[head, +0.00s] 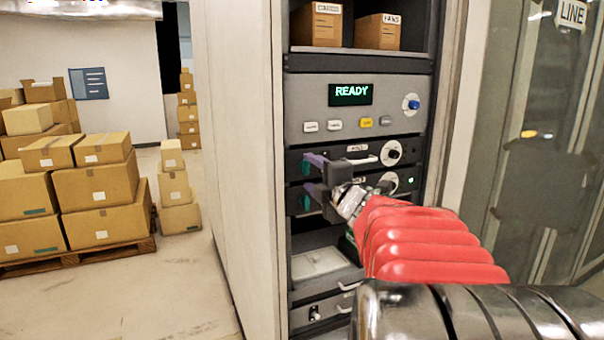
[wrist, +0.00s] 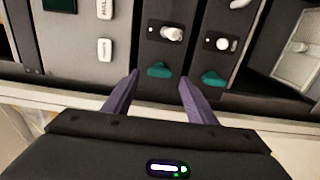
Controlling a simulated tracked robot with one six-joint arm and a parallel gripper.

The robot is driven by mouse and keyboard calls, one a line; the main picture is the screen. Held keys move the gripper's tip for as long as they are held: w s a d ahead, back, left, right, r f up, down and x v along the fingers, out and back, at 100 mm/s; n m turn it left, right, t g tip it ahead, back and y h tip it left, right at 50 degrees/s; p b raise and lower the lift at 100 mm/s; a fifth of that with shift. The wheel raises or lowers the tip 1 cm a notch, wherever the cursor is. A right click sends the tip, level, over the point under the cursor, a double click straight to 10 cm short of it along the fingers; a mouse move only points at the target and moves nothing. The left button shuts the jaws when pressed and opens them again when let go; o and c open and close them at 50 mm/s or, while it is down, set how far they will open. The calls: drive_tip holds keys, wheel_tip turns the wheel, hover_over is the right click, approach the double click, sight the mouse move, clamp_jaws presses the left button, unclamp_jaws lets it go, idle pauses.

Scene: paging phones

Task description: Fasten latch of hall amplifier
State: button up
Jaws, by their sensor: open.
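Two dark amplifier units sit one above the other in the rack. The upper amplifier (head: 338,158) has a small label that I cannot read surely; the lower one's (head: 402,180) label is hidden by my arm. Each has a teal latch at its left end: the upper latch (head: 305,168) and the lower latch (head: 305,202). In the wrist view, my open, empty gripper (wrist: 158,79) has its purple fingers on either side of the upper latch (wrist: 158,70). The lower latch (wrist: 213,78) is beyond the right finger. I cannot tell contact. My gripper also shows in the head view (head: 313,175).
Above is a grey control panel (head: 300,93) with a READY screen (head: 351,94), several buttons and a blue knob (head: 413,104). An open bay (head: 318,262) and a drawer (head: 312,314) are below. The cabinet side (head: 238,180) stands close on the left; stacked cartons (head: 95,195) are farther left.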

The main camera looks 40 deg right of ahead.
drive_tip(key=v, duration=1.1)
drive_tip(key=shift+s, duration=0.35)
drive_tip(key=shift+w+a, duration=0.1)
drive_tip(key=shift+a, duration=0.05)
